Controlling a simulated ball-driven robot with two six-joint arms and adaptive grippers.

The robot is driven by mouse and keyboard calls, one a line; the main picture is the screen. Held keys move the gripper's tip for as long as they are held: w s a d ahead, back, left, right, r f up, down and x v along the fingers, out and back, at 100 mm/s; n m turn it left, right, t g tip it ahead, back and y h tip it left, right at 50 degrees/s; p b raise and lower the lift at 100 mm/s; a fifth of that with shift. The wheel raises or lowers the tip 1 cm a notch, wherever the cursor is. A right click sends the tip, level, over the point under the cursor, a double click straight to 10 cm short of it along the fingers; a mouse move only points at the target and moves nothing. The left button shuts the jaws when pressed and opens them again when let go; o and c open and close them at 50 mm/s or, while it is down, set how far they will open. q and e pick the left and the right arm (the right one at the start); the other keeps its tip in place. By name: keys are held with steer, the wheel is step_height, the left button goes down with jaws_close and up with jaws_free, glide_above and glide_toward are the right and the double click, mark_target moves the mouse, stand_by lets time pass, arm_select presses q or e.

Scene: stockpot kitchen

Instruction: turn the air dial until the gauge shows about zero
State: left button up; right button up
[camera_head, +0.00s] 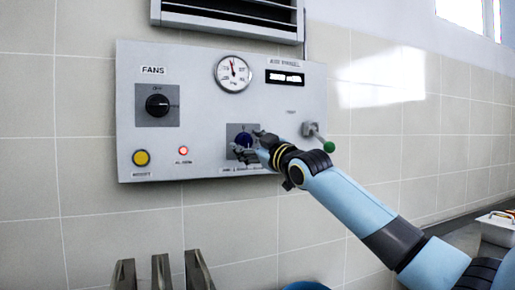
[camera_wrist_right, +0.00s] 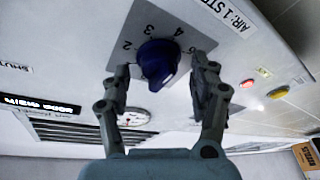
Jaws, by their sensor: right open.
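The air dial (camera_head: 243,138) is a blue knob on a dark square plate, low in the middle of the grey wall panel. In the right wrist view the blue dial (camera_wrist_right: 158,62) sits between my fingers, with numbers printed around it. My right gripper (camera_head: 252,143) is open, one finger on each side of the dial; contact is not clear. Its fingers also frame the dial in the wrist view (camera_wrist_right: 163,78). My left gripper is not in view.
The panel (camera_head: 210,105) also has a black fans knob (camera_head: 157,104), a yellow button (camera_head: 141,158), a lit red lamp (camera_head: 183,151), a display (camera_head: 285,77) and a green-tipped lever (camera_head: 328,147). Upright metal pieces (camera_head: 197,270) stand below. A vent (camera_head: 230,17) is above.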

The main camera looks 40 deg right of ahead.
steer(key=s+f, duration=0.2)
steer(key=s, duration=0.9)
steer(key=shift+s+f, duration=0.2)
steer(key=shift+s, duration=0.05)
